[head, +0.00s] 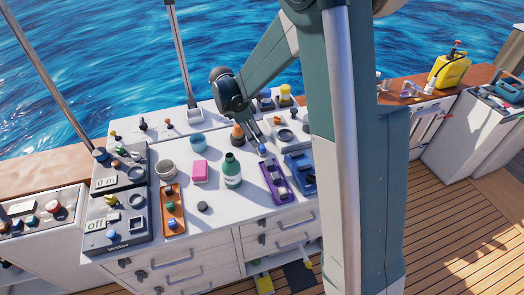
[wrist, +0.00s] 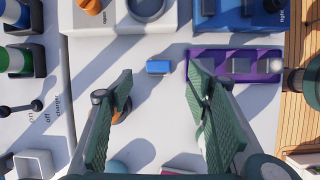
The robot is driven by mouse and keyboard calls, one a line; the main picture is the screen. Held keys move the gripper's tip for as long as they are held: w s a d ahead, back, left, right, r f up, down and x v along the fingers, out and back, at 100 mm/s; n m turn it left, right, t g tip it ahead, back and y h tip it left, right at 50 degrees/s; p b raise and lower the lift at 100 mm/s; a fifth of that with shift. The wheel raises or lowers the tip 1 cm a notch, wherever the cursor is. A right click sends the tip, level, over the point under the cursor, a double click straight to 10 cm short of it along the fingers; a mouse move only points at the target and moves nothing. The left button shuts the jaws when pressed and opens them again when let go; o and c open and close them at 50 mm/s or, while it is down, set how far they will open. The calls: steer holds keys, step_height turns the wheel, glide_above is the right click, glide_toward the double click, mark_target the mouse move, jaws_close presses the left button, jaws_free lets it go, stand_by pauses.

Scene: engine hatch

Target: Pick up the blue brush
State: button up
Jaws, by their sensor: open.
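A small blue block-like piece (wrist: 158,67) lies on the white counter in the wrist view; it is the likeliest blue brush, but I see no bristles or handle. In the head view the small blue piece (head: 262,149) sits just below my fingertips. My gripper (wrist: 160,84) is open and empty, with its two green ribbed fingers to either side of the piece's line. The piece shows a little beyond the fingertips, between them, and is not visibly touched. In the head view my gripper (head: 257,140) hangs above the counter; its exact height is hard to tell.
A purple tray (wrist: 235,53) lies close to the right finger, with a blue tray (head: 300,160) beside it. An orange-and-dark item (wrist: 118,115) is partly hidden by the left finger.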

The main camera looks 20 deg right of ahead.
mark_target(261, 145)
steer(key=shift+w+f+n, duration=0.3)
steer(key=shift+w+f, duration=0.05)
steer(key=shift+f, duration=0.5)
steer(key=shift+f, duration=0.1)
steer(key=shift+x, duration=1.2)
steer(key=shift+d+f, duration=0.1)
steer(key=shift+x, duration=2.45)
steer(key=shift+s+d, duration=0.15)
steer(key=shift+c, duration=0.6)
steer(key=c, duration=0.9)
